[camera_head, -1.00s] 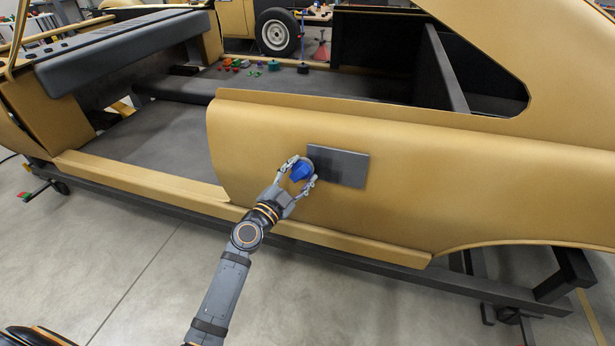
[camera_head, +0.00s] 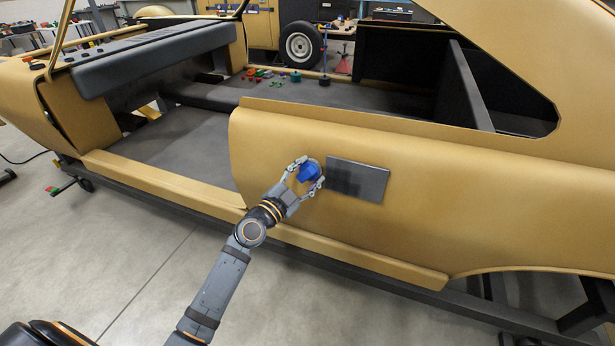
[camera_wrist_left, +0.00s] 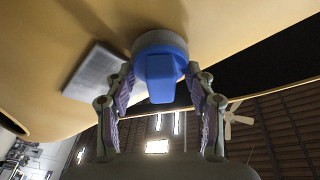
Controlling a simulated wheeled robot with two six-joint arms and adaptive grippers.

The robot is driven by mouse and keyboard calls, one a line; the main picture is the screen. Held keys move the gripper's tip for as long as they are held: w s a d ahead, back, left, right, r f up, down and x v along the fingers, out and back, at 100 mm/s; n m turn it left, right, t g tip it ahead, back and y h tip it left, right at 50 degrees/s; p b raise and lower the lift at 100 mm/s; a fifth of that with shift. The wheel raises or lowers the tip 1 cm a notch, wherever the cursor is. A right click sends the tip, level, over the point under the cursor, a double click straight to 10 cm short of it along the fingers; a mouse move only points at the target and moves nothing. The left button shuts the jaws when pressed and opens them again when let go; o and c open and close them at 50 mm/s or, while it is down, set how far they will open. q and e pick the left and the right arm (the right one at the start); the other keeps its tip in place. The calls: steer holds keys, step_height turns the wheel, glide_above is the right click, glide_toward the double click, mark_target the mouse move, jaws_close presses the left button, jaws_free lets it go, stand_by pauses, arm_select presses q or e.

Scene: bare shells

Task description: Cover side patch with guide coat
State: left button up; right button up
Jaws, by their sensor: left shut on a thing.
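The side patch (camera_head: 357,179) is a grey rectangle on the tan side panel of the car shell (camera_head: 440,205). Its shade looks uneven, darker toward the left. It also shows in the left wrist view (camera_wrist_left: 95,72). My left gripper (camera_head: 307,178) is shut on a blue applicator (camera_head: 310,171) with a round pale pad (camera_wrist_left: 160,40). The pad faces the panel just left of the patch, apart from its left edge. In the left wrist view the pad is at or very near the panel; contact cannot be told. My right gripper is out of view.
The shell rests on a dark frame (camera_head: 350,270). Several small coloured items (camera_head: 265,75) and a green round piece (camera_head: 296,77) lie on the shell's floor behind the panel. A wheel (camera_head: 300,45) stands farther back. The grey floor (camera_head: 150,250) in front is clear.

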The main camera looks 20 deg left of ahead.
arm_select(q)
steer(key=shift+w+r, duration=0.1)
steer(key=shift+r, duration=0.45)
steer(key=shift+d+f, duration=0.15)
steer(key=shift+d, duration=0.3)
steer(key=shift+d+b, duration=0.35)
steer(key=shift+d, duration=0.25)
jaws_close()
steer(key=shift+d, duration=0.8)
steer(key=shift+s+d+b, duration=0.2)
steer(key=shift+d+b, duration=0.45)
steer(key=shift+d, duration=0.95)
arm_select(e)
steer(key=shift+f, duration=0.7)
